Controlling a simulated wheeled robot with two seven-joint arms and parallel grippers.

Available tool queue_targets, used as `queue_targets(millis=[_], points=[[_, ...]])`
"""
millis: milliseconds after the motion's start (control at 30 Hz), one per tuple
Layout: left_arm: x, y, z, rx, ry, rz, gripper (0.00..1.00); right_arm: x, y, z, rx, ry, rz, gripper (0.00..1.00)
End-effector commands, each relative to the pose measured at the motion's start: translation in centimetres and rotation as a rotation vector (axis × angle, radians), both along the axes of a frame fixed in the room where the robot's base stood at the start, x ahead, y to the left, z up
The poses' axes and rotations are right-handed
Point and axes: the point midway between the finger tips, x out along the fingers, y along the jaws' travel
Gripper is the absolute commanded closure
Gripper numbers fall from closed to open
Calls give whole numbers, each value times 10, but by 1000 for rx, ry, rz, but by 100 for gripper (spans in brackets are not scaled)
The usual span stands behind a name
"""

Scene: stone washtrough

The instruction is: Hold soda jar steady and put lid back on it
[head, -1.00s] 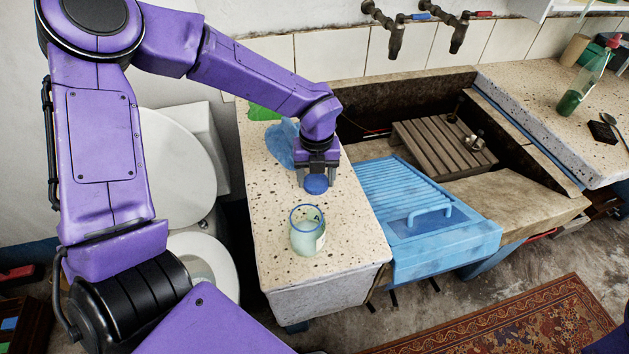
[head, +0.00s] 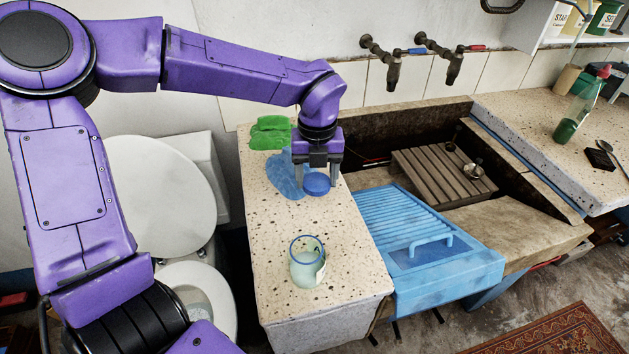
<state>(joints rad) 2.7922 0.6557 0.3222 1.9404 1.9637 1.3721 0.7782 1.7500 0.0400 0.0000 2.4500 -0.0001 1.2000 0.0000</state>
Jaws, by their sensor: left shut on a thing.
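The soda jar (head: 306,266) stands upright and open on the speckled stone counter, near its front end. It is pale greenish glass with a blue rim and a white label on its right side. The blue round lid (head: 316,184) is farther back on the counter side, behind the jar. My left gripper (head: 317,180) points down and is shut on the lid, with fingers at its sides. I cannot tell whether the lid touches the counter. My right gripper is not in view.
A blue cloth (head: 283,178) lies just left of the lid, and green cloths (head: 271,132) lie behind it. A blue washboard (head: 405,230) with a handle adjoins the counter's right edge. The trough holds a wooden rack (head: 440,168). Counter between lid and jar is clear.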

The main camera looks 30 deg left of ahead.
Motion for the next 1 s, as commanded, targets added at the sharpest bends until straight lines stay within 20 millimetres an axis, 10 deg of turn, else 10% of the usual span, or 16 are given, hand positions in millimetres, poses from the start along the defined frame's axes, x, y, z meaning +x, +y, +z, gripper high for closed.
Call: queue_targets(millis=[367, 1000], points=[[2, -3, 6, 4, 1, -153, 65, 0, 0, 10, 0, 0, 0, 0], [21, -51, 47, 6, 24, -2496, 65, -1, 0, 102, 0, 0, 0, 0]])
